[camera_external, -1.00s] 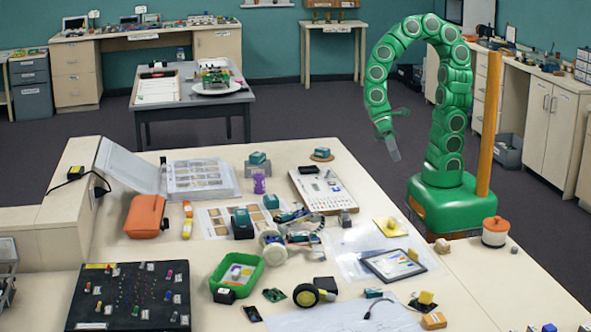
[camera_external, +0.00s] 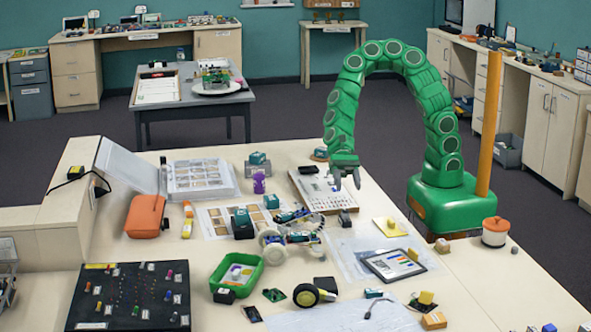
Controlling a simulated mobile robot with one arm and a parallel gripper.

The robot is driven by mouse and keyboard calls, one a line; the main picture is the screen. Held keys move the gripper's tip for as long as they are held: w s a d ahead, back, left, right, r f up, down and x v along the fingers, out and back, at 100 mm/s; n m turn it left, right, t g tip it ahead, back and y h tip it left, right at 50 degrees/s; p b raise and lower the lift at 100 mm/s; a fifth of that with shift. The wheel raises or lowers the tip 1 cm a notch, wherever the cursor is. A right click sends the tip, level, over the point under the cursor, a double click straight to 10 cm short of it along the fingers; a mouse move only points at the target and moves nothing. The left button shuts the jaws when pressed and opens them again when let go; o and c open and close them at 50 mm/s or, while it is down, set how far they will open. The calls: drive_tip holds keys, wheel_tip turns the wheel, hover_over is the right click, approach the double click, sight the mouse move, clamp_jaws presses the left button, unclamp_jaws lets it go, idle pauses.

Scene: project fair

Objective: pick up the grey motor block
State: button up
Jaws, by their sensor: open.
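My gripper (camera_external: 347,186) hangs from the green arm, pointing down over the white board (camera_external: 312,190). Its fingers are apart and I see nothing between them. In the picture it is directly above the grey block with a gap between; its exact height and depth relative to the block are hard to tell.
An orange-lidded pot (camera_external: 495,232) stands near my base. A green tray (camera_external: 237,273) is nearer the camera.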

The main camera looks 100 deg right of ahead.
sight(345, 219)
drive_tip(key=shift+w+d+f+m+t, duration=0.2)
drive_tip(key=shift+w+f+m+t, duration=0.1)
drive_tip(key=shift+w+f+m, duration=0.65)
drive_tip(key=shift+x, duration=1.2)
drive_tip(key=shift+f+x, duration=0.15)
drive_tip(key=shift+x, duration=0.7)
drive_tip(key=shift+f+x, duration=0.2)
drive_tip(key=shift+x, duration=1.5)
clamp_jaws()
